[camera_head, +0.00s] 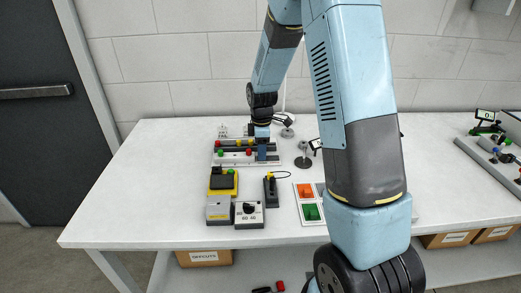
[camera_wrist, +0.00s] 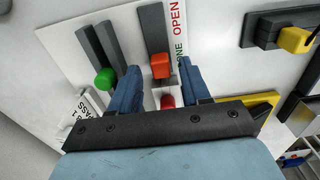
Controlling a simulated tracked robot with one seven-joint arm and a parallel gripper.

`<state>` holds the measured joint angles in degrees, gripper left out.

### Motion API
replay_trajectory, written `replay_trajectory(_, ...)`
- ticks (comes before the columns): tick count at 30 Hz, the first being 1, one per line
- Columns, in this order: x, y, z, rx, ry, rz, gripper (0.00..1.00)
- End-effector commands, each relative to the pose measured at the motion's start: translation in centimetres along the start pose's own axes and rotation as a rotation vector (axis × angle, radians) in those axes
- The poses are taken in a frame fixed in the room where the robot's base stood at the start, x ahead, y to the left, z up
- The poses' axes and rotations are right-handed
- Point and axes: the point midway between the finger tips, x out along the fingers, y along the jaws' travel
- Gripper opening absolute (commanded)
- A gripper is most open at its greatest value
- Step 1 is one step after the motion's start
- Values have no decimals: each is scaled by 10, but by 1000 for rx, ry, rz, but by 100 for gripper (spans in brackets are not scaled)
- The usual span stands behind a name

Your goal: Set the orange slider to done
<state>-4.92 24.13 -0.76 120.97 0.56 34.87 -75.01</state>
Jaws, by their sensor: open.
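In the wrist view, an orange-red slider knob (camera_wrist: 160,66) sits on a dark rail (camera_wrist: 152,28) of a white panel (camera_wrist: 70,40). My gripper (camera_wrist: 160,78) is open, its two blue fingertips to the left and right of this knob with gaps on both sides. A second red knob (camera_wrist: 167,102) shows lower, between the fingers and partly hidden by the gripper body. The word OPEN is printed right of the rail; below it a label ending in ONE is partly covered by the right finger. In the head view, my gripper (camera_head: 262,150) points down over the slider panel.
A green knob (camera_wrist: 105,78) on another rail is close to the left finger. In the head view, a yellow device (camera_head: 223,181), a grey dial box (camera_head: 249,215), a black switch with a yellow knob (camera_head: 270,188) and an orange rocker (camera_head: 305,190) stand nearer on the white table (camera_head: 150,190).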

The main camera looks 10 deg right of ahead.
Motion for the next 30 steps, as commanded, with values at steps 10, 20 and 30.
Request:
replay_trajectory(10,-52,2,0,0,1,5,47)
replay_trajectory(20,-112,2,0,1,1,4,47)
replay_trajectory(30,-135,2,0,0,1,2,47)
